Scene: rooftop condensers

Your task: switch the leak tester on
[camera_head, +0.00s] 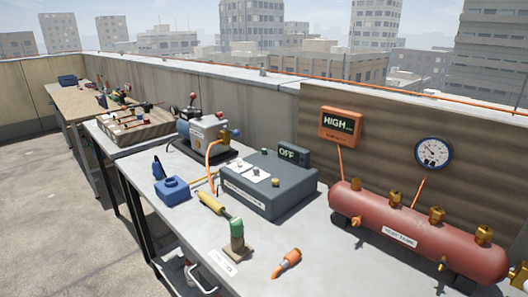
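A dark grey box (268,195) stands mid-bench. I take it for the leak tester, though its front label is too small to read. A small dark display (294,154) at its back edge reads OFF. White plates (256,171) with small controls lie on its top, and a brass knob (276,182) sits near them. I cannot tell which control is the switch or how it is set. Neither of my grippers shows in the head view.
A red tank (415,232) with brass valves fills the right. An orange panel reading HIGH (341,125) and a round gauge (433,153) hang behind. A blue can (172,190), yellow-handled tool (213,205), green-topped piece (237,232) and orange tool (287,261) lie in front.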

